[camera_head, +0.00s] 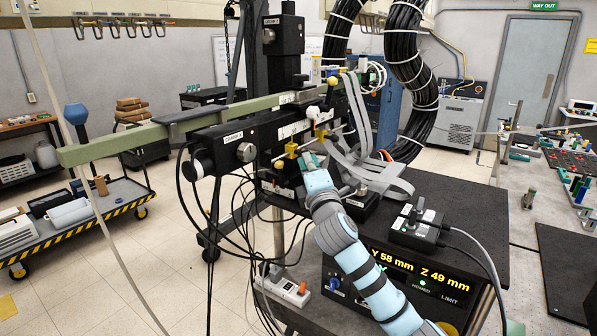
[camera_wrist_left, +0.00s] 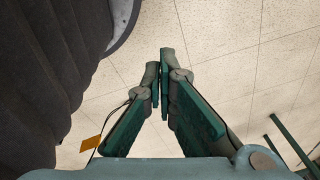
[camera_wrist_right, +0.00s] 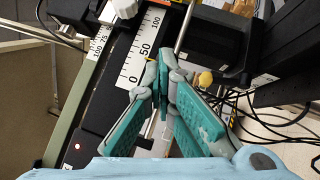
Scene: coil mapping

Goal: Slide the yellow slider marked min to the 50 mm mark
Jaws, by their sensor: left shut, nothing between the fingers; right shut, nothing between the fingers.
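In the head view, two yellow sliders sit on the front of the black unit: a nearer one (camera_head: 290,152) and a farther one (camera_head: 320,132). I cannot read which is marked min. My right gripper (camera_head: 309,160) is shut and empty beside the nearer slider; contact is unclear. In the right wrist view the gripper (camera_wrist_right: 164,60) lies beside a white scale (camera_wrist_right: 137,63) reading 0, 50 and 100. My left gripper (camera_wrist_left: 165,55) is shut and empty above the floor, out of the head view.
A long green beam (camera_head: 120,140) crosses above the unit. Grey ribbon cables (camera_head: 375,175) hang right of my gripper, and loose black cables (camera_head: 235,215) hang below. A control box (camera_head: 415,228) stands on the black cabinet, whose display (camera_head: 420,268) reads Y 58 mm, Z 49 mm.

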